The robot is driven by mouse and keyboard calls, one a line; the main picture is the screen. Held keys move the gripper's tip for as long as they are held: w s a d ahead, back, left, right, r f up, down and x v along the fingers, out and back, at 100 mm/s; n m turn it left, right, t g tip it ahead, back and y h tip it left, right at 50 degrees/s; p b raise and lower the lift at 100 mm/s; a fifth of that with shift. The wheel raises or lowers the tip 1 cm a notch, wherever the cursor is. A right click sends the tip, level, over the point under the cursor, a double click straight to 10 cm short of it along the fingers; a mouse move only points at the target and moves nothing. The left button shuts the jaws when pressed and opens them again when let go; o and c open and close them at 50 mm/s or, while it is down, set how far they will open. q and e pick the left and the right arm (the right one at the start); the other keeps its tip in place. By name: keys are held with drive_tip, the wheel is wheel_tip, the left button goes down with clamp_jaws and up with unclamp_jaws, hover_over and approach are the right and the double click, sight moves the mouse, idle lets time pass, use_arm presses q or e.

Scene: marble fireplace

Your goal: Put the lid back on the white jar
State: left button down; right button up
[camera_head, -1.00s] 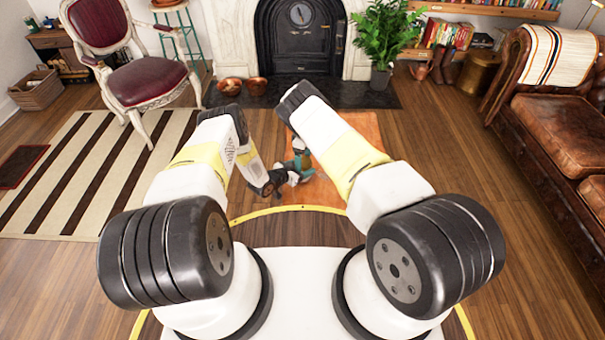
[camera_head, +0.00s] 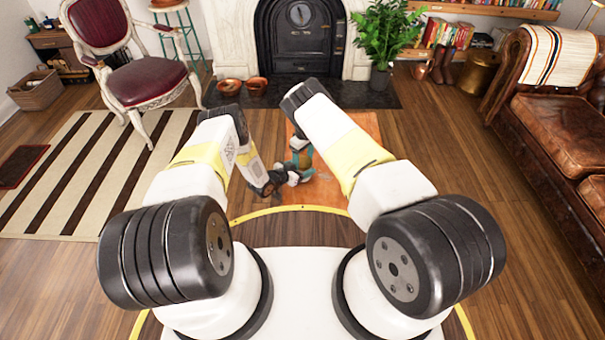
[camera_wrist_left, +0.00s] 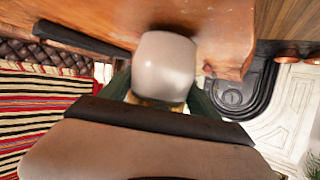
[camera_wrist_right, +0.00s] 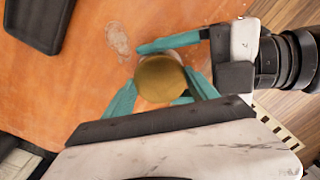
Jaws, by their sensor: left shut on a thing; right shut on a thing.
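The white jar (camera_wrist_left: 165,65) is between the teal fingers of my left gripper (camera_head: 294,177), held by it, over the small table. The gold-brown round lid (camera_wrist_right: 160,78) is between the teal fingers of my right gripper (camera_wrist_right: 162,90). In the right wrist view the lid covers most of the jar, and only a pale bit of rim shows behind it. In the left wrist view a gold edge borders the jar's mouth end. I cannot tell whether lid and jar touch.
The orange-brown wooden table (camera_head: 365,128) lies below the grippers. A dark flat slab (camera_wrist_right: 40,20) lies on it and also shows in the left wrist view (camera_wrist_left: 80,38). The fireplace (camera_head: 300,40) is beyond, the leather sofa (camera_head: 560,130) at right. Most of the tabletop seen is bare.

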drive_tip(key=m, duration=0.6)
drive_tip(key=o, duration=1.5)
drive_tip(key=shift+o, duration=0.2)
